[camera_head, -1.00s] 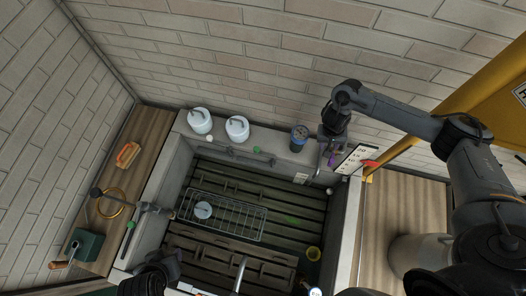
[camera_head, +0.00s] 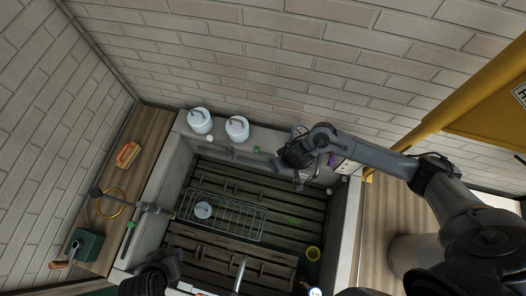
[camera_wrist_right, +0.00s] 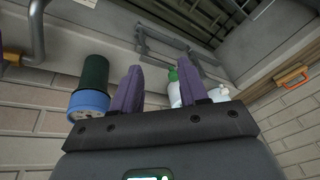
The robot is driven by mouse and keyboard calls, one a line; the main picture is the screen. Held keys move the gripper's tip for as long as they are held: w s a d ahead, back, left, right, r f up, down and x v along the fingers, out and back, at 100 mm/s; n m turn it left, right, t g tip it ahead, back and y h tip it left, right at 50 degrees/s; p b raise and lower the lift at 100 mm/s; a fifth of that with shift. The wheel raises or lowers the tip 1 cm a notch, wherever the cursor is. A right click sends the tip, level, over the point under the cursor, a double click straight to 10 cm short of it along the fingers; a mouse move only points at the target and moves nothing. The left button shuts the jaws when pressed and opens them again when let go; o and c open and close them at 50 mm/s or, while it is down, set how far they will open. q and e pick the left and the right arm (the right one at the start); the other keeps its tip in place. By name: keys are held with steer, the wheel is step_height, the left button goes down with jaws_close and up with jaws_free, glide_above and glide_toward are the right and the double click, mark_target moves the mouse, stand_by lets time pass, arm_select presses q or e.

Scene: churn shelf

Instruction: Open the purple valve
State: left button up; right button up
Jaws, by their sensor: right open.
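A small purple part (camera_head: 331,159), which looks like the purple valve, shows on the back ledge at the right end of the basin in the head view. My right arm partly covers the area around it, so its handle position is unclear. My right gripper (camera_head: 298,183) is left of it, over the basin's back edge. In the right wrist view its two purple fingers (camera_wrist_right: 157,88) stand apart with nothing between them. The valve is not seen in that view. A dark part of my left arm, with its gripper unclear, shows at the bottom left of the head view.
A blue-and-dark-green canister (camera_wrist_right: 90,92) is beside the right gripper's fingers. A wire rack (camera_head: 232,215) lies in the basin. The yellow pipe (camera_head: 440,115) is at right.

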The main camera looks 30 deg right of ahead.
steer(key=a+r+n+t+y, duration=0.1)
steer(key=a+r+n, duration=0.1)
steer(key=a, duration=0.5)
steer(key=shift+s+r+t, duration=0.35)
steer(key=shift+r+t, duration=0.05)
steer(key=shift+r, duration=0.5)
steer(key=shift+a, duration=0.1)
